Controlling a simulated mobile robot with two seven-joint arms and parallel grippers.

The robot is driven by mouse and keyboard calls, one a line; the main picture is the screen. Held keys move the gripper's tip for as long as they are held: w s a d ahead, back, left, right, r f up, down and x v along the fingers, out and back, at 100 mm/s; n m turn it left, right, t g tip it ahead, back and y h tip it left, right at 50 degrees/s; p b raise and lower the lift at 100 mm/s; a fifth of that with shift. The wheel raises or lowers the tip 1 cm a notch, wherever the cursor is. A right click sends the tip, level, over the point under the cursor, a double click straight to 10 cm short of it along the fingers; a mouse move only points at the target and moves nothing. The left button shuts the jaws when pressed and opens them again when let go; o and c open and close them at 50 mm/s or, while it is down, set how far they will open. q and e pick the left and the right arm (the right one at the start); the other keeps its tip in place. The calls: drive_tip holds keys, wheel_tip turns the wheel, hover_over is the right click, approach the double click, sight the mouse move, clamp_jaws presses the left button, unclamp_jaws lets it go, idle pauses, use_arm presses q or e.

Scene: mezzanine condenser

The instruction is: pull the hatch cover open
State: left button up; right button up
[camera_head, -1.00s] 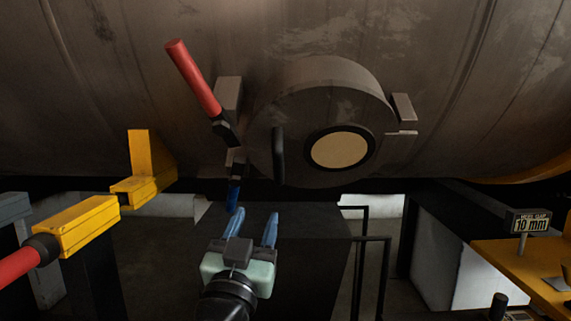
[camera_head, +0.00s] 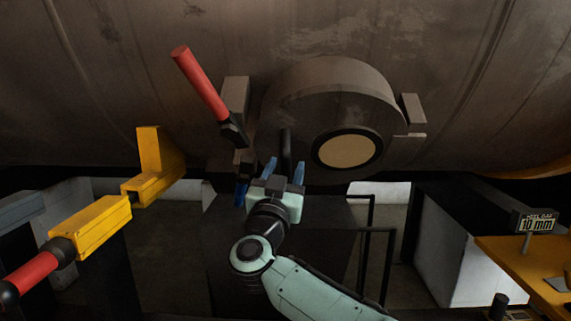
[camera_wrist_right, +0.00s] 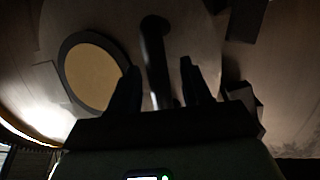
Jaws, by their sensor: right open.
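The hatch cover (camera_head: 325,95) is a round grey metal disc on the tank, with a tan round window in a black ring. A dark upright handle bar (camera_head: 286,143) stands on its left part. My right gripper (camera_head: 286,168) is open just in front of the handle's lower end. In the right wrist view the handle (camera_wrist_right: 153,50) stands between the two dark fingers (camera_wrist_right: 158,82), with a gap on each side. I cannot tell how deep it sits between them. The cover looks shut against the tank. My left gripper is not in view.
A red-handled lever (camera_head: 200,82) slants up left of the cover. A yellow bracket (camera_head: 155,170) and a yellow bar (camera_head: 90,225) with a red grip are farther left. A "10 mm" sign (camera_head: 535,221) stands on a yellow shelf at right. Dark railings (camera_head: 375,240) stand below.

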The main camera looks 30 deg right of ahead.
drive_tip(key=shift+w+d, duration=0.15)
drive_tip(key=shift+d, duration=0.05)
